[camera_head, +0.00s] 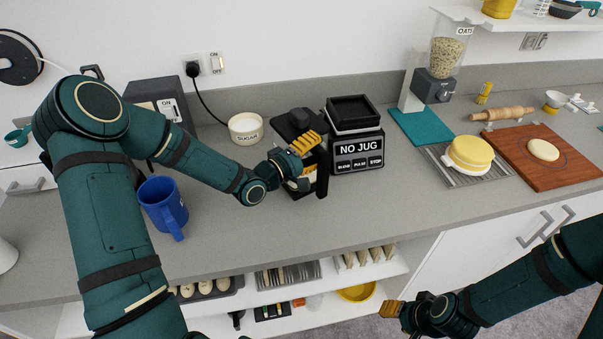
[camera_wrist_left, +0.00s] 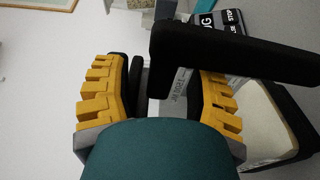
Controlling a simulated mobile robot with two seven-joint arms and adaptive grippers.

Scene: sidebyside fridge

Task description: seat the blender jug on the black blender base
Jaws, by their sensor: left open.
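The black blender base (camera_head: 357,152) stands at the back of the counter, its display reading "NO JUG" and a square black seat on top. The blender jug, with a black lid (camera_head: 297,121) and black handle (camera_head: 322,172), stands upright just left of the base. My left gripper (camera_head: 306,146) is open at the jug and hides much of its body. In the left wrist view, its yellow fingers (camera_wrist_left: 160,98) are spread, with a black bar, apparently the handle (camera_wrist_left: 235,52), across the gap. Contact cannot be told. My right gripper (camera_head: 392,309) is low at the counter's front, its opening unclear.
A sugar bowl (camera_head: 245,128) stands left of the jug and a blue mug (camera_head: 163,205) nearer the front. An oats dispenser (camera_head: 440,72), a yellow round item (camera_head: 470,152) on a rack and a wooden board (camera_head: 545,165) lie to the right. The counter front is clear.

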